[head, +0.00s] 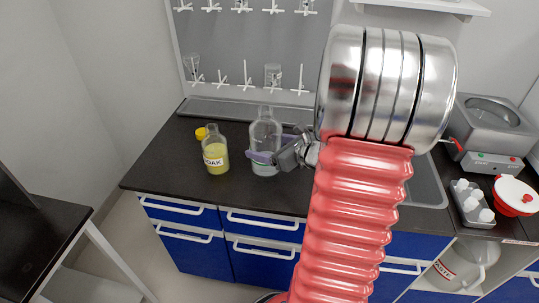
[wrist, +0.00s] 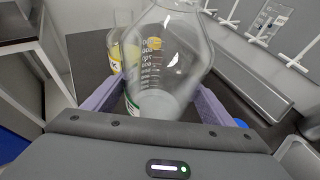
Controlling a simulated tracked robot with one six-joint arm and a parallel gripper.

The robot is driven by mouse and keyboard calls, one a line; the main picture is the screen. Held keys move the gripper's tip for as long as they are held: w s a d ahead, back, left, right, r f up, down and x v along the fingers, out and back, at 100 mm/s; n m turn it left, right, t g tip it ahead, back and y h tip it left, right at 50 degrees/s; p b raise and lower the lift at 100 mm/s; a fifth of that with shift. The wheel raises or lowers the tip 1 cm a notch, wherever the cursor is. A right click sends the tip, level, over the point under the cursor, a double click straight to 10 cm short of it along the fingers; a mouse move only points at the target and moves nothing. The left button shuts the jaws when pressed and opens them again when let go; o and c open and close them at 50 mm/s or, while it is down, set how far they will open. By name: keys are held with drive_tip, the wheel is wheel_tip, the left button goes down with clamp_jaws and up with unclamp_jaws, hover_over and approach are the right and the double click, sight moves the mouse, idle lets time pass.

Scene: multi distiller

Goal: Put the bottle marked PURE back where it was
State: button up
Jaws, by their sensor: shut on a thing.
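A clear glass bottle (head: 265,133) is upright over the dark counter by the drying rack. It also shows in the wrist view (wrist: 165,75), with volume marks and a partly seen green-and-white label; I cannot read PURE on it. My gripper (head: 262,157) is shut on the bottle's body from the right. In the wrist view, its purple fingers (wrist: 160,100) are on both sides of the glass. I cannot tell whether the bottle's base touches the counter.
A drying rack (head: 250,50) is behind. A steel bath (head: 490,125) and a tray (head: 472,205) are at the right. The counter's front left (head: 165,170) is clear.

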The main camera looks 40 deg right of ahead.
drive_tip(key=shift+f, duration=2.05)
drive_tip(key=o, duration=2.1)
drive_tip(key=shift+f, duration=0.1)
drive_tip(key=shift+s+r, duration=0.25)
drive_tip(key=shift+s, duration=0.1)
drive_tip(key=v, duration=1.1)
drive_tip(key=shift+s, duration=0.15)
